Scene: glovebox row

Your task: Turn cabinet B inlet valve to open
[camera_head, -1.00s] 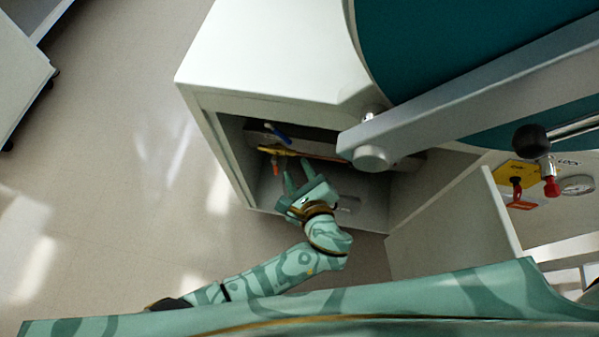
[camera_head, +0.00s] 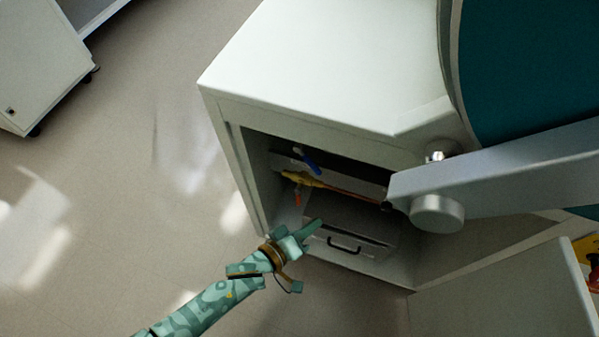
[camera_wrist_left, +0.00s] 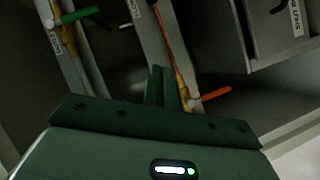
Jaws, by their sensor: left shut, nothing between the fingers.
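The open compartment of the white cabinet (camera_head: 320,85) holds a yellow valve body (camera_head: 300,178), a blue lever (camera_head: 311,160) and a short orange-red lever (camera_head: 297,197). In the left wrist view an orange-red lever (camera_wrist_left: 215,93) sits on brass-yellow fittings, right of my fingers and apart from them. A green lever (camera_wrist_left: 80,15) is at upper left. I cannot tell which lever is the inlet valve. My left gripper (camera_head: 316,226) is at the compartment's front opening, below the levers; its fingers (camera_wrist_left: 163,84) are together and empty. My right gripper is out of view.
A grey bar (camera_head: 500,180) and a teal round panel (camera_head: 530,70) overhang the right. A panel with a black handle (camera_head: 344,244) lies inside the compartment. An open door (camera_head: 510,290) stands at lower right. Clear floor (camera_head: 120,150) lies left.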

